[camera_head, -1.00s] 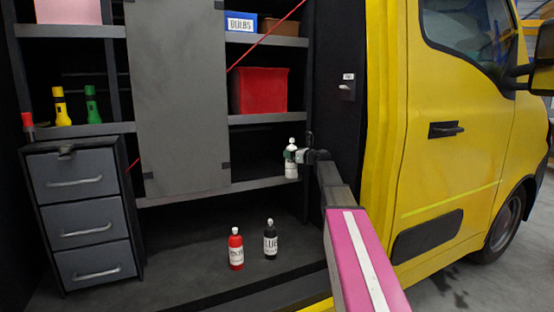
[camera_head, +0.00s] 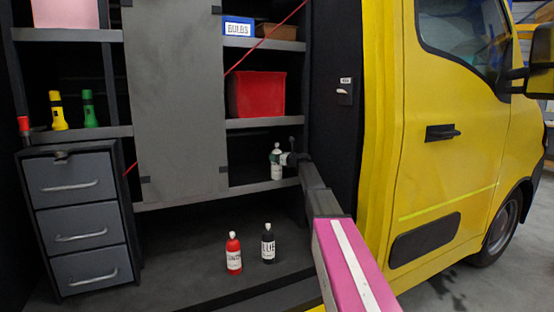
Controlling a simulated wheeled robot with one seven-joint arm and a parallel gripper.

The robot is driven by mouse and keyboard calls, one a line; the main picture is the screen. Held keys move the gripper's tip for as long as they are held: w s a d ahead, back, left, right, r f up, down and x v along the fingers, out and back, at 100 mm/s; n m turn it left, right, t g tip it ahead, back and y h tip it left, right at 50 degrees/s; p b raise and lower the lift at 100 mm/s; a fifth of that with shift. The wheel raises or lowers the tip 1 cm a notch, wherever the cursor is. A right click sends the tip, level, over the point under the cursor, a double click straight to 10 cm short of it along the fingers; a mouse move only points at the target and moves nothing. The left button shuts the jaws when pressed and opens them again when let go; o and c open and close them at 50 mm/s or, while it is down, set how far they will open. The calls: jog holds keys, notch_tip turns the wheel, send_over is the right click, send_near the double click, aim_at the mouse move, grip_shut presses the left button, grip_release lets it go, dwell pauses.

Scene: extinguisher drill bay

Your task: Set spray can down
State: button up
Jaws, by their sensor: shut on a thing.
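A white spray can (camera_head: 276,163) with a dark band is upright at the front of the lower right shelf (camera_head: 265,186). My gripper (camera_head: 282,158) is shut on the can from its right side, with my arm reaching in from the lower right. The can's base is close to the shelf surface; I cannot tell whether it touches. A red spray can (camera_head: 233,253) and a black spray can (camera_head: 268,243) stand upright on the van floor below, side by side.
A red bin (camera_head: 256,93) stands on the shelf above the can. A grey panel (camera_head: 180,100) borders the shelf on the left. A grey drawer unit (camera_head: 78,218) is far left. The yellow van door (camera_head: 450,160) is right. The lower shelf looks otherwise clear.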

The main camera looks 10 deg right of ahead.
jog(key=shift+f, duration=0.4)
jog(key=o, duration=1.1)
jog(key=shift+o, duration=0.2)
jog(key=v, duration=0.7)
jog(key=shift+s, duration=0.15)
jog(key=shift+d, duration=0.15)
